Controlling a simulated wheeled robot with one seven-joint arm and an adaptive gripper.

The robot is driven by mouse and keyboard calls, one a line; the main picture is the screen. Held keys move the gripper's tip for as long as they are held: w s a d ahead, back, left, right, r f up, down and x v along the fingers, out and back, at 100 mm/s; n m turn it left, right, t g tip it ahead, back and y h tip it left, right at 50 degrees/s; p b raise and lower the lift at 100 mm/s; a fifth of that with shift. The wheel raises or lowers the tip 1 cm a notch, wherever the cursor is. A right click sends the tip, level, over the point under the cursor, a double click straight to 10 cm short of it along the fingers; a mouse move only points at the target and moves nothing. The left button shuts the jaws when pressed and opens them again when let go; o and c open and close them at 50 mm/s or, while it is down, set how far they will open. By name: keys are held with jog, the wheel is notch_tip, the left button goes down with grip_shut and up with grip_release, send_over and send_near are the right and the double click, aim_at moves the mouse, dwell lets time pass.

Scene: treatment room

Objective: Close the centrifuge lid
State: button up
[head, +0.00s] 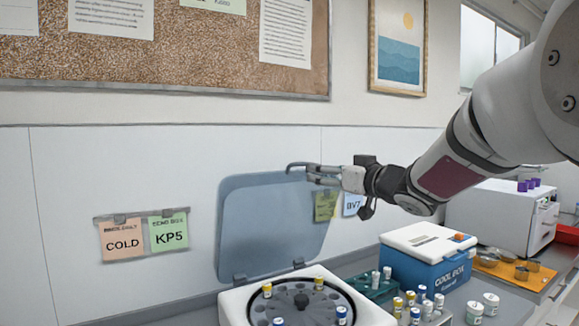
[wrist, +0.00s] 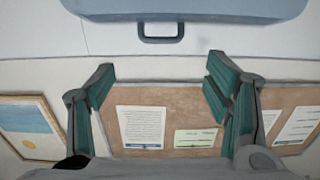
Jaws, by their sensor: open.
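The centrifuge (head: 232,304) stands at the bottom of the head view, a white body with a dark round rotor holding several capped tubes. Its translucent blue-grey lid (head: 262,225) is raised, standing nearly upright on hinges at the back. My gripper (head: 300,170) is at the lid's top right edge in the head view; I cannot tell whether it touches. In the wrist view my gripper (wrist: 158,80) has its two fingers spread, with nothing between them. The lid (wrist: 200,8) shows at the top there, with its handle loop (wrist: 161,32) just beyond the fingertips.
Right of the centrifuge are a green tube rack (head: 372,290), a blue and white cool box (head: 425,262), several small vials and a yellow tray (head: 510,272). A white machine (head: 495,215) stands farther right. The wall with a corkboard (head: 200,50) is behind the lid.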

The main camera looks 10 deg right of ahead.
aim_at(301, 165)
jog(key=x, duration=1.2)
jog(key=shift+w+a, duration=0.1)
jog(key=shift+w, duration=0.2)
